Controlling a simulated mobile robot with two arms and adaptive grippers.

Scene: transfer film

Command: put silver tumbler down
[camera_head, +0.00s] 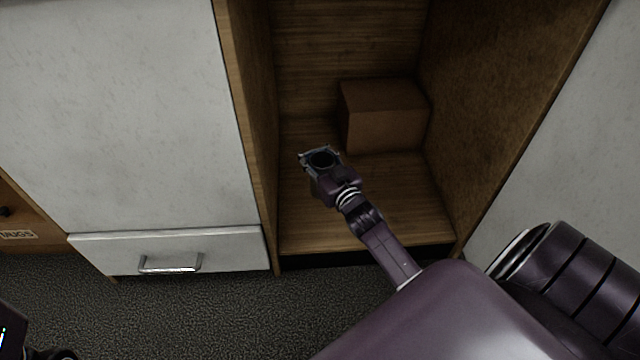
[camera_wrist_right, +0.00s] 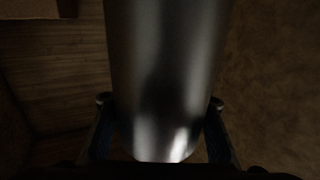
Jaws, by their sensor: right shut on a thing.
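The silver tumbler (camera_wrist_right: 168,70) fills the middle of the right wrist view, between the two fingers of my right gripper (camera_wrist_right: 160,105). In the head view the tumbler (camera_head: 322,158) shows as a dark round opening at the end of my right arm. My right gripper (camera_head: 320,160) is shut on it, inside the open wooden cabinet, over the left part of its floor (camera_head: 400,195). The tumbler's base is hidden, so I cannot tell whether it touches the floor. At the lower left edge a dark part of my own body shows; no left gripper fingers can be made out.
A brown box (camera_head: 385,115) stands at the back of the cabinet, right of the tumbler. Wooden side walls (camera_head: 248,110) close in on both sides. The cabinet floor in front of the box is clear. A white drawer (camera_head: 170,252) with a metal handle is at left.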

